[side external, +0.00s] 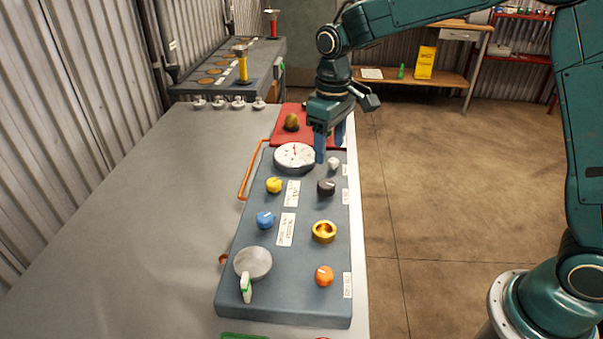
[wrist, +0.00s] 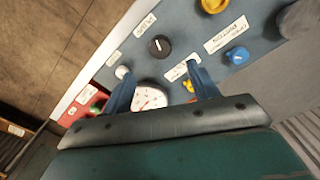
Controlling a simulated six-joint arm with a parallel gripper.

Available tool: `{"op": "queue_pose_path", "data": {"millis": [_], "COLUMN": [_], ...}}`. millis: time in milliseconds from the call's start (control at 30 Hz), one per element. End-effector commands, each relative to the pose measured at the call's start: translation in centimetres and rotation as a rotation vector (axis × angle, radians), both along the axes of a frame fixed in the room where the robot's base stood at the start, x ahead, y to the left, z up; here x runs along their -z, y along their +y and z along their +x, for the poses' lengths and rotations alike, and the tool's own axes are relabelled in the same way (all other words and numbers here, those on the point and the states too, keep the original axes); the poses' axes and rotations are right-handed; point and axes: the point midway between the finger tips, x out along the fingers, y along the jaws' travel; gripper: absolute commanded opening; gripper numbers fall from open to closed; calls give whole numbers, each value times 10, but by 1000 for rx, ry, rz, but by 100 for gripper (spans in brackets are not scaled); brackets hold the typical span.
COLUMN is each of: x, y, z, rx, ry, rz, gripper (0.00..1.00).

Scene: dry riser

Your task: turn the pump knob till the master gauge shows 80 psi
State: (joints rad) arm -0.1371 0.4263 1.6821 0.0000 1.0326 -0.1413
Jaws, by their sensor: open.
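The white round gauge (side external: 294,156) lies at the far end of the grey panel (side external: 300,302); its needle shows but the numbers are too small to read. It also shows between my fingers in the wrist view (wrist: 150,97). The panel carries a black knob (side external: 326,187), a yellow knob (side external: 274,185), a blue knob (side external: 265,220), an orange knob (side external: 324,276) and a small white knob (side external: 334,163). My gripper (side external: 329,150) is open and empty, pointing down above the panel's far end, near the gauge and white knob.
A brass ring (side external: 323,231) and a grey disc (side external: 252,263) with a pale green-tipped handle stand up from the panel. An orange rail (side external: 251,172) runs along its left edge. A red plate (side external: 283,134) lies beyond. The bench's left side (side external: 140,240) is clear.

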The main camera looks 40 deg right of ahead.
Motion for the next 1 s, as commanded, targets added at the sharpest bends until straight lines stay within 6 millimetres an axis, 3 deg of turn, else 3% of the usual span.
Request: {"op": "queue_pose_path", "data": {"millis": [100,300,1000], "x": [-19,-37,-51], "y": [0,0,-4], "z": [0,0,-9], "rx": [0,0,10], "ry": [-3,-2,-18], "rz": [1,1,2], "gripper": [59,59,59]}}
